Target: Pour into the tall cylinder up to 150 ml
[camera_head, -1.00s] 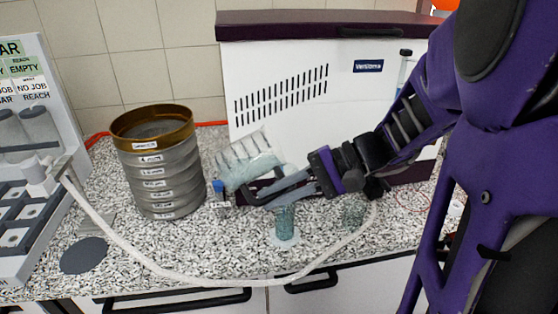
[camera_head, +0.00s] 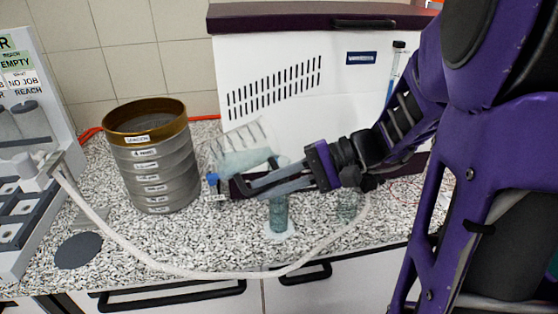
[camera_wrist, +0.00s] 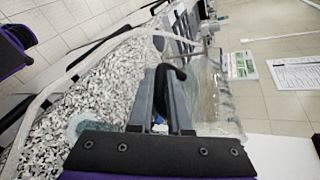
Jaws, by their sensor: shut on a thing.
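A clear jug (camera_head: 240,146) with pale bluish liquid is held tilted above the counter in the head view. It also shows in the wrist view (camera_wrist: 212,92), beyond the fingers. My gripper (camera_head: 240,188) is shut on the jug, apparently at its handle; a dark curved piece (camera_wrist: 171,72) lies between the fingers in the wrist view. A clear cylinder (camera_head: 278,213) stands upright on the counter, below and just right of the jug. My fingers hide its upper part, and its markings and level are unreadable. I cannot see a stream between jug and cylinder.
A stack of sieves (camera_head: 152,165) stands left of the jug. A white hose (camera_head: 180,271) curves across the front of the counter. A small clear vessel (camera_head: 347,206) stands right of the cylinder. A white machine (camera_head: 300,120) closes off the back. A dark disc (camera_head: 78,251) lies front left.

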